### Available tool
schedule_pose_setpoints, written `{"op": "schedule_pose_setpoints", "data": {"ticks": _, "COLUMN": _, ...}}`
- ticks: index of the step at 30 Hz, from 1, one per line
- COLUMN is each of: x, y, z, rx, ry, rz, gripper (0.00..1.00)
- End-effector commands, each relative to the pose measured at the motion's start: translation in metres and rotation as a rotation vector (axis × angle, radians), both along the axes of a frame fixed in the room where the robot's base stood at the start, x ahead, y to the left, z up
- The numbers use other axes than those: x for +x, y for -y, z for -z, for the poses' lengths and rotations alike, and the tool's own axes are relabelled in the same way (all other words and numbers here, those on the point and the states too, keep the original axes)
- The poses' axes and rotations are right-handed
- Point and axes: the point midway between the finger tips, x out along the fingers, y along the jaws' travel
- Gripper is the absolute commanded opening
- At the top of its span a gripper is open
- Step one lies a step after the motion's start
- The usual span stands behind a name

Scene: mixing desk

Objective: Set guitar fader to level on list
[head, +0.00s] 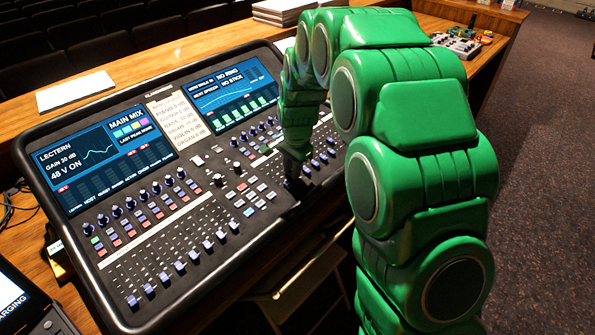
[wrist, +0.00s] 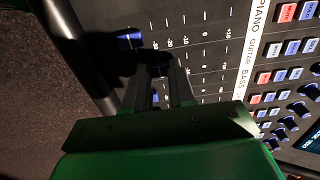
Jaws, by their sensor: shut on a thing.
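A mixing desk (head: 205,215) fills the left half of the head view. The list (head: 178,116) is a pale sheet between its two screens; its guitar line is too small to read surely. My gripper (head: 291,180) reaches down onto the right fader bank. In the wrist view my gripper (wrist: 160,72) is shut on a dark fader cap, mostly hidden by the fingers and shadow. A blue fader cap (wrist: 130,38) stands free beside it, nearer the desk's edge. The label strip (wrist: 253,48) reads PIANO, GUITAR, BASS; I cannot tell surely which label the held cap belongs to.
More faders (head: 180,266) line the left bank. Knobs (wrist: 290,122) and coloured buttons (wrist: 263,77) lie beyond the label strip. Carpet (head: 540,120) lies to the right.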

Motion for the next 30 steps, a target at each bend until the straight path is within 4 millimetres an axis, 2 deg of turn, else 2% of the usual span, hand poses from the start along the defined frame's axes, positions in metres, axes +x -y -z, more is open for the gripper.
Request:
{"op": "schedule_pose_setpoints", "data": {"ticks": 3, "x": 0.015, "y": -0.013, "z": -0.001, "rx": -0.001, "ry": 0.003, "rz": -0.001, "gripper": 0.0}}
{"op": "schedule_pose_setpoints", "data": {"ticks": 10, "x": 0.034, "y": -0.031, "z": -0.006, "rx": 0.0, "ry": 0.006, "rz": -0.001, "gripper": 0.0}}
{"op": "schedule_pose_setpoints", "data": {"ticks": 23, "x": 0.038, "y": -0.036, "z": -0.006, "rx": 0.0, "ry": 0.003, "rz": -0.001, "gripper": 0.0}}
{"op": "schedule_pose_setpoints", "data": {"ticks": 24, "x": 0.038, "y": -0.036, "z": -0.006, "rx": 0.0, "ry": 0.003, "rz": -0.001, "gripper": 0.26}}
{"op": "schedule_pose_setpoints", "data": {"ticks": 29, "x": 0.038, "y": -0.037, "z": -0.006, "rx": 0.001, "ry": 0.002, "rz": -0.001, "gripper": 0.5}}
{"op": "schedule_pose_setpoints", "data": {"ticks": 30, "x": 0.038, "y": -0.037, "z": -0.006, "rx": 0.001, "ry": 0.002, "rz": -0.001, "gripper": 0.51}}
